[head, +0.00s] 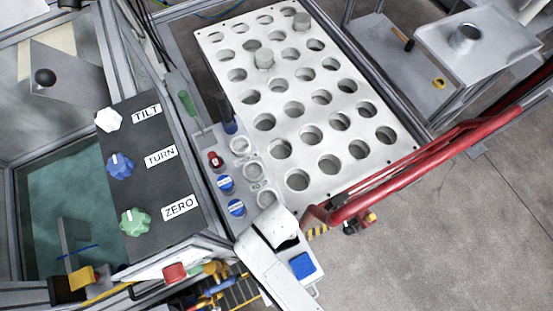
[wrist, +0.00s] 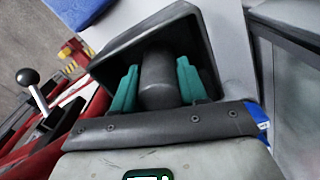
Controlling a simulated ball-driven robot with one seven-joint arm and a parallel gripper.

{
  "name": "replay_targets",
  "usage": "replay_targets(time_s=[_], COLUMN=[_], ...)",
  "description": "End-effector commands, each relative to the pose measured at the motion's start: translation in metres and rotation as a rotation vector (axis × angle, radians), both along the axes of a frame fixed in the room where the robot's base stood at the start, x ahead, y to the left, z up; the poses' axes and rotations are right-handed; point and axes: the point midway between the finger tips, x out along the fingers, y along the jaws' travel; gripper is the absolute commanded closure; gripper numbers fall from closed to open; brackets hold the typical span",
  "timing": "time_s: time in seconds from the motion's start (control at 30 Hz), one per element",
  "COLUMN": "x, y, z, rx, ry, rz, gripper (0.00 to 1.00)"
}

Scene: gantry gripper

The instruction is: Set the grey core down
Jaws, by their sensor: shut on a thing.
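In the wrist view my gripper (wrist: 158,68) has its two teal fingers closed on either side of a grey core (wrist: 158,85), a dark rounded cylinder. The core's near end faces the camera. Its far end points toward a dark, open-mouthed box-like recess (wrist: 120,60) behind the fingers. I cannot tell whether the core touches this recess. In the head view I cannot make out my gripper or the held core.
A dark panel (head: 150,190) with TILT, TURN and ZERO knobs is at left. Small vials stand in a narrow rack (head: 215,150) beside the plate. A red bar (head: 420,150) crosses the right side. A black-knobbed lever (wrist: 28,78) is left in the wrist view.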

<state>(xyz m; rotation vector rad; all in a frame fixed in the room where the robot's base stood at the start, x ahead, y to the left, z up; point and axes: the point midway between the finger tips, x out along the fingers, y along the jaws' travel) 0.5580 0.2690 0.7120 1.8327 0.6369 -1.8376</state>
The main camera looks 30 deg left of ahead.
Motion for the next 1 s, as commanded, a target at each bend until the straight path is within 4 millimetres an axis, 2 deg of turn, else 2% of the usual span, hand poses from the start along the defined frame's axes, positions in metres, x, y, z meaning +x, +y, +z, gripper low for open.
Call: replay_targets(time_s=[0.17, 0.2, 0.3, 0.57, 0.73, 0.87, 1.0], x=[0.000, 0.000, 0.000, 0.000, 0.000, 0.001, 0.001], y=[0.000, 0.000, 0.000, 0.000, 0.001, 0.001, 0.001], z=[-0.006, -0.005, -0.005, -0.004, 0.006, 0.026, 0.055], rx=[0.001, -0.001, 0.000, -0.001, 0.001, 0.005, 0.006], ry=[0.001, 0.001, 0.000, -0.001, 0.000, 0.000, 0.000], rz=[-0.003, -0.001, -0.001, 0.000, 0.000, -0.004, -0.005], gripper=[0.94, 0.56, 0.47, 0.47, 0.47, 0.47, 0.47])
